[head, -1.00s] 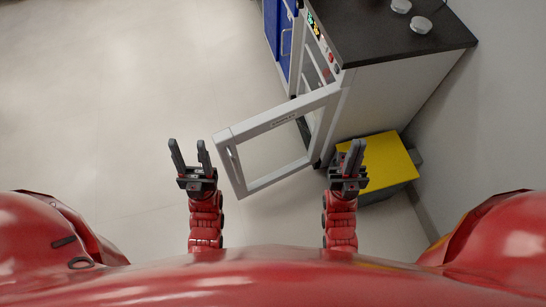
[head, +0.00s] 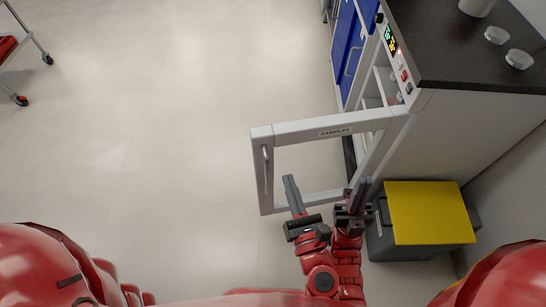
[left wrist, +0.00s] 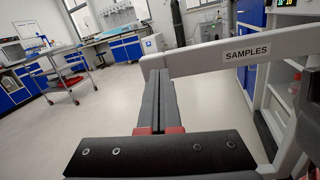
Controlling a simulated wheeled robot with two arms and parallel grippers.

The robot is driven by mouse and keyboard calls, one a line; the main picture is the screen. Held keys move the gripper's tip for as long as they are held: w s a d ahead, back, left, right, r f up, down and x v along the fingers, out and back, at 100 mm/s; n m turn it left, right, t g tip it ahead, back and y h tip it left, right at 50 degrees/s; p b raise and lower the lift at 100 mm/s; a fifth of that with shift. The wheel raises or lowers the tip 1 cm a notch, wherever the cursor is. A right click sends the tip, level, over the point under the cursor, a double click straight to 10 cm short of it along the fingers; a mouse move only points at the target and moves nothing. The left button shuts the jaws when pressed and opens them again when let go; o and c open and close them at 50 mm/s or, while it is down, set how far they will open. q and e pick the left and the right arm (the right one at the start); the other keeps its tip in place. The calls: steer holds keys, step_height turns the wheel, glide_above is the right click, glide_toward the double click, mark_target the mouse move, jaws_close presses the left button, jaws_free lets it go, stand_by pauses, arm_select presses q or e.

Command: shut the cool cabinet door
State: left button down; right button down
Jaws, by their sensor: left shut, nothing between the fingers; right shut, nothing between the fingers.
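The cool cabinet (head: 384,100) stands at the right with its door (head: 330,128) swung wide open. The door is a pale grey frame with a clear middle, a "SAMPLES" label and a bar handle (head: 266,168) at its free end. My left gripper (head: 289,180) is shut and empty, overlapping the door's lower part in the head view; I cannot tell if it touches. In the left wrist view its closed fingers (left wrist: 157,90) point at the labelled top bar (left wrist: 205,58). My right gripper (head: 364,182) is shut and empty, near the hinge side.
A dark box with a yellow lid (head: 430,212) stands on the floor right of my right gripper. The dark worktop (head: 450,50) above the cabinet carries small pale round items. A trolley (head: 25,45) stands far left. The floor between is clear.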

mark_target(284, 138)
arm_select(q)
steer(key=shift+n+h, duration=0.4)
steer(key=shift+h, duration=0.5)
steer(key=w, duration=0.4)
steer(key=w+f, duration=0.1)
steer(key=w, duration=0.3)
steer(key=w+a+f, duration=0.1)
steer(key=w, duration=0.3)
steer(key=shift+w+f, duration=0.1)
steer(key=shift+w, duration=0.1)
